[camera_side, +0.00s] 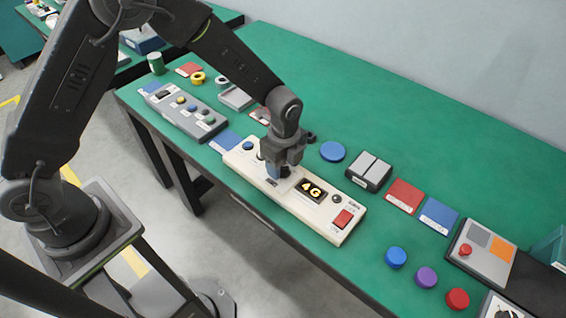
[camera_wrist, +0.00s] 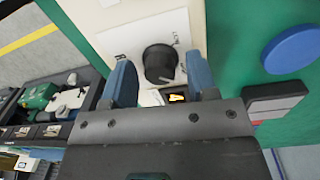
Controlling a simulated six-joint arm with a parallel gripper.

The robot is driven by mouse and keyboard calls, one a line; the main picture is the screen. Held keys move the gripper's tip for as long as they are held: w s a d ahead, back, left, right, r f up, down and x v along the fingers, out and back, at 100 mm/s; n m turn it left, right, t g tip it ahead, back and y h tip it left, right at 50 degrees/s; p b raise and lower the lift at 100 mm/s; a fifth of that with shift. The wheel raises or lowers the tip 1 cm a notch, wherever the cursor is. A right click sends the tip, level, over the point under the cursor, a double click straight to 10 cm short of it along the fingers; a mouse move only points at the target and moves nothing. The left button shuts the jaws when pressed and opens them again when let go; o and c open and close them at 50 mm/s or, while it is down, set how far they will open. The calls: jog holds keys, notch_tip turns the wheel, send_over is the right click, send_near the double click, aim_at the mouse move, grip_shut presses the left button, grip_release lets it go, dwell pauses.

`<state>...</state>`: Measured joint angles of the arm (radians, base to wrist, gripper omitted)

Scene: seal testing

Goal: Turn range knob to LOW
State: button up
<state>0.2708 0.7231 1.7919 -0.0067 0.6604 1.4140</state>
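In the wrist view a black round knob (camera_wrist: 160,63) sits on a white label plate (camera_wrist: 128,43) on the panel (camera_wrist: 120,12); the label letters and the knob's setting are too small to read. My gripper (camera_wrist: 161,82) has its two blue fingers apart, one on each side of the knob, with gaps visible. In the side view my gripper (camera_side: 279,171) points down over the panel's left half and hides the knob there.
A blue disc (camera_side: 333,151) and a grey two-pad box (camera_side: 369,171) lie behind the panel. Red (camera_side: 404,196) and blue (camera_side: 439,215) cards lie to the right. A grey button box (camera_side: 185,112) is to the left. Blue, purple and red round caps (camera_side: 426,277) stand at the front right.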

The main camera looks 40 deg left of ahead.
jog(key=c, duration=0.8)
jog(key=shift+n, duration=0.4)
jog(key=n, duration=0.2)
jog(key=shift+n, duration=0.4)
jog(key=n, duration=0.4)
jog(key=shift+n, duration=0.3)
jog(key=n, duration=0.4)
jog(key=shift+n, duration=1.8)
